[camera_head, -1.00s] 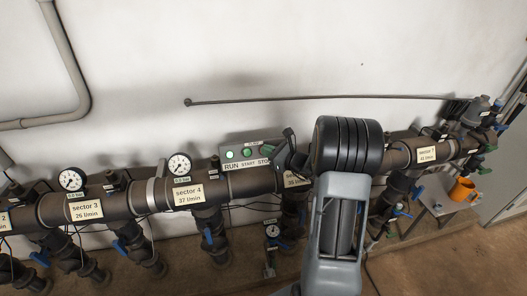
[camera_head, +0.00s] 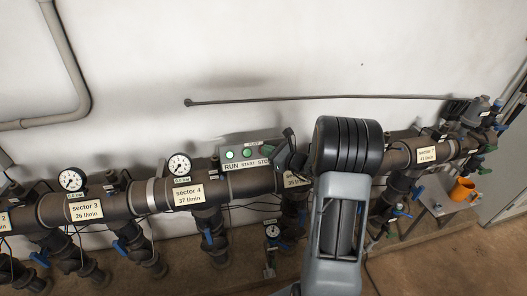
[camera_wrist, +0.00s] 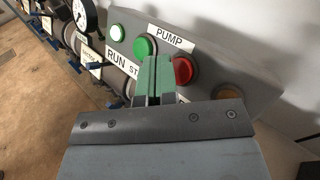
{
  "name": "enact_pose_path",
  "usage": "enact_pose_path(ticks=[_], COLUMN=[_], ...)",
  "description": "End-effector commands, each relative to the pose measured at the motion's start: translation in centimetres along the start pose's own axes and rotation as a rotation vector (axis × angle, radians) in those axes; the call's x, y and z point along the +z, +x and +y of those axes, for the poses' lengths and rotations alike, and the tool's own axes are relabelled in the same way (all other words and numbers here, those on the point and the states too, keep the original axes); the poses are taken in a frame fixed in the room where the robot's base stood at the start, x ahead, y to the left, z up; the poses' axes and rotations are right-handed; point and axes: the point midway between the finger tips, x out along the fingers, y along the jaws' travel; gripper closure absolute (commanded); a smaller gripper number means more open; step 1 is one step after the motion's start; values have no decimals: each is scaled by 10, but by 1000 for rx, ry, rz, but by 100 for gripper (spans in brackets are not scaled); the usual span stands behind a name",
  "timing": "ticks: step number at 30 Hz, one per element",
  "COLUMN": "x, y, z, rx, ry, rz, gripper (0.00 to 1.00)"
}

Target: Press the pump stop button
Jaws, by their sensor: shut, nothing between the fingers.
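The pump control box shows in the wrist view with its PUMP label (camera_wrist: 171,38). On it are a lit green RUN lamp (camera_wrist: 118,32), a green button (camera_wrist: 145,47) and a red button (camera_wrist: 183,70). My gripper (camera_wrist: 157,62) is shut and empty. Its green fingertips appear between the green and red buttons, just left of the red one; I cannot tell whether they touch the box. In the head view, the box (camera_head: 224,163) shows the lit lamp and green button, and my gripper (camera_head: 283,152) hides the red button.
An amber round part (camera_wrist: 230,93) sits right of the red button. The dark manifold pipe (camera_head: 235,185) runs below the box, with gauges (camera_head: 179,164) and valves. A thin rod (camera_head: 250,100) is on the wall above. An orange mug (camera_head: 462,189) stands at right.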

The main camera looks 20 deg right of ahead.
Motion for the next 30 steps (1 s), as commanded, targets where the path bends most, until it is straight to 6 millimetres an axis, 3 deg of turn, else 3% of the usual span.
enact_pose_path(ticks=[30], x=[-4], y=[6], z=[-4], rx=[0], ry=[0], rz=[0], gripper=[100])
